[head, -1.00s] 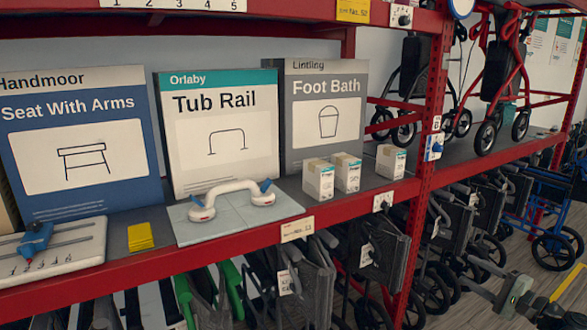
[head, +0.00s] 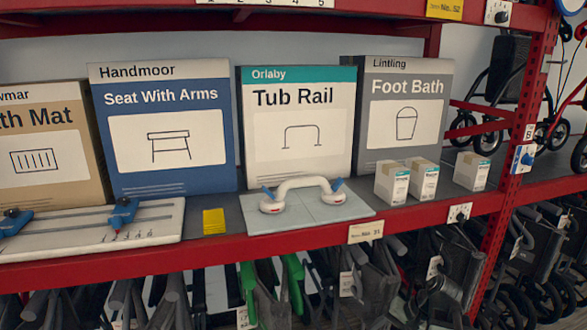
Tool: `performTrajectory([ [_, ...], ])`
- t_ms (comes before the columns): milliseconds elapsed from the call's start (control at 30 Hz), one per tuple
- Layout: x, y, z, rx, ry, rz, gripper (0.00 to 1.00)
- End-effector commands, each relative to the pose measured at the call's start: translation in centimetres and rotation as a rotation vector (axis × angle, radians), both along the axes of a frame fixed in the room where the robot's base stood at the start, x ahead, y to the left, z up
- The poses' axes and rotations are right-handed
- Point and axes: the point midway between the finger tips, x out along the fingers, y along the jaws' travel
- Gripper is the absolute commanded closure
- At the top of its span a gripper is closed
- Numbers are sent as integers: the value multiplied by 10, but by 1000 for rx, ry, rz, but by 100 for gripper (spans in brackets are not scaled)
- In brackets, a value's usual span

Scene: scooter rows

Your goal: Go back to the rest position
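The task names no object, only a rest position. My gripper does not show in the head view now. On the red-edged shelf (head: 420,217), a white grab handle (head: 300,184) with blue levers sits on a grey tiled plate (head: 340,208). A yellow block (head: 214,221) lies to its left. A white board with rails (head: 150,232) and two blue sliders (head: 123,212) is further left. Several small white boxes (head: 391,186) stand to the right.
Large cartons line the shelf's back: Bath Mat (head: 50,150), Seat With Arms (head: 165,135), Tub Rail (head: 297,125) and Foot Bath (head: 405,110). A red post (head: 515,140) rises at right. Folded wheelchairs and walkers (head: 380,285) crowd below the shelf.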

Motion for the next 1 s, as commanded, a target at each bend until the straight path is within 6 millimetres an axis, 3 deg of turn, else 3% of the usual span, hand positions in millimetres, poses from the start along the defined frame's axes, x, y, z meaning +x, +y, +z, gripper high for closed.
performTrajectory([
  [33, -4, 25, -8, -71, 27, 82, 50],
  [100, -8, 48, -18, -167, 56, 175, 50],
  [400, -25, 115, -32, -508, 114, 485, 50],
  [500, -25, 113, 7, -519, 116, 487, 50],
  [700, -24, 113, 60, -516, 116, 484, 50],
  [833, -24, 113, 87, -515, 116, 483, 50],
  [1000, -24, 113, 94, -515, 116, 482, 50],
])
